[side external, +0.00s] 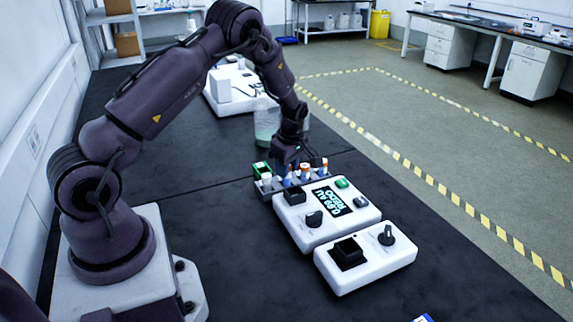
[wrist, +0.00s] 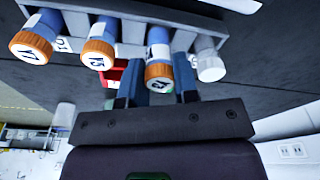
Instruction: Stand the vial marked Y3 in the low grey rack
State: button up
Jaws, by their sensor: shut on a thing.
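A grey rack (side external: 265,188) stands behind the white device. It also spans the top of the wrist view (wrist: 135,48), holding a row of vials. My gripper (side external: 288,163) is low over the rack. In the wrist view my gripper (wrist: 154,88) has its fingers on either side of an orange-capped blue vial (wrist: 158,58) and is shut on it. Its mark is partly legible and may be Y3. This vial still lines up with the others in the row. Two more orange-capped vials (wrist: 98,50) (wrist: 35,38) are to its left, and a pale-capped vial (wrist: 210,65) is to its right.
A white device with a screen (side external: 325,215) stands directly in front of the rack. A white box with a black well and knob (side external: 365,262) is nearer. A clear beaker (side external: 268,120) is behind my gripper. A green item (side external: 261,169) sits by the rack's left end. Dark bench is clear at left.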

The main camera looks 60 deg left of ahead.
jog(key=shift+f, duration=0.65)
jog(key=o, duration=1.1)
jog(key=shift+c, duration=0.2)
jog(key=shift+r, duration=4)
